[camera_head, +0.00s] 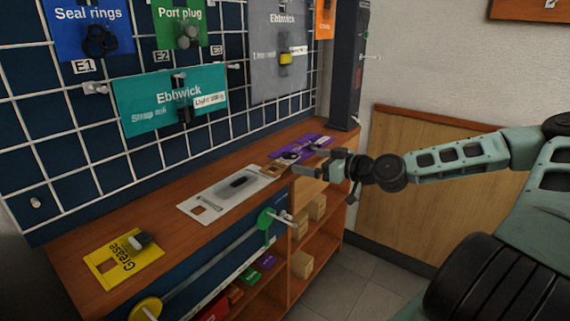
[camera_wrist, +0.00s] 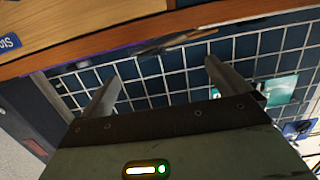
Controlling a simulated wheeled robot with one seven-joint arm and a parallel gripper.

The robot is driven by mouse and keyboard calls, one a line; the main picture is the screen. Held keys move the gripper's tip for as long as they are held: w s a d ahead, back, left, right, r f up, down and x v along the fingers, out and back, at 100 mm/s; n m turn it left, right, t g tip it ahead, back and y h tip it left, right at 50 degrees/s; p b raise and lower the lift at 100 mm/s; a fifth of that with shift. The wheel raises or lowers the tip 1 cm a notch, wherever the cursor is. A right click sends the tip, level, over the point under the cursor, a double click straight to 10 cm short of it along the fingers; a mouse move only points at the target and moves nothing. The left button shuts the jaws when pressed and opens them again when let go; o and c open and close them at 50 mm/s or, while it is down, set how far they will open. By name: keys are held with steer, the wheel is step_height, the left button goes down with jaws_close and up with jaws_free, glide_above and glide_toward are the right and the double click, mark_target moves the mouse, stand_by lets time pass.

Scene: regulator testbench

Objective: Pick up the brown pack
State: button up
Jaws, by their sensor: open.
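A small flat brown piece (camera_head: 272,170) lies on the bench top in the head view, between the white card and the purple card. It looks like the brown pack, but it is too small to be sure. My gripper (camera_head: 309,163) is just to its right, over the bench's front edge, apart from it. In the wrist view my gripper (camera_wrist: 162,69) has its two fingers wide apart with nothing between them. A thin dark and brown item (camera_wrist: 178,41) lies on the bench beyond the fingertips; I cannot tell what it is.
The purple card (camera_head: 312,143) lies behind my gripper. A white card (camera_head: 215,199) and a yellow Grease card (camera_head: 105,277) lie along the bench (camera_head: 170,226). Grid panels with hanging packs rise behind. Cardboard boxes (camera_head: 316,207) sit on the shelves below. A dark post (camera_head: 343,75) stands at the right end.

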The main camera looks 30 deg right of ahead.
mark_target(290, 158)
steer(key=b+x, duration=0.1)
steer(key=x, duration=0.7)
steer(key=shift+a, duration=0.1)
steer(key=c, duration=0.9)
steer(key=shift+o, duration=0.2)
step_height(290, 158, up, 10)
steer(key=shift+f+p, duration=0.1)
steer(key=shift+p, duration=1.05)
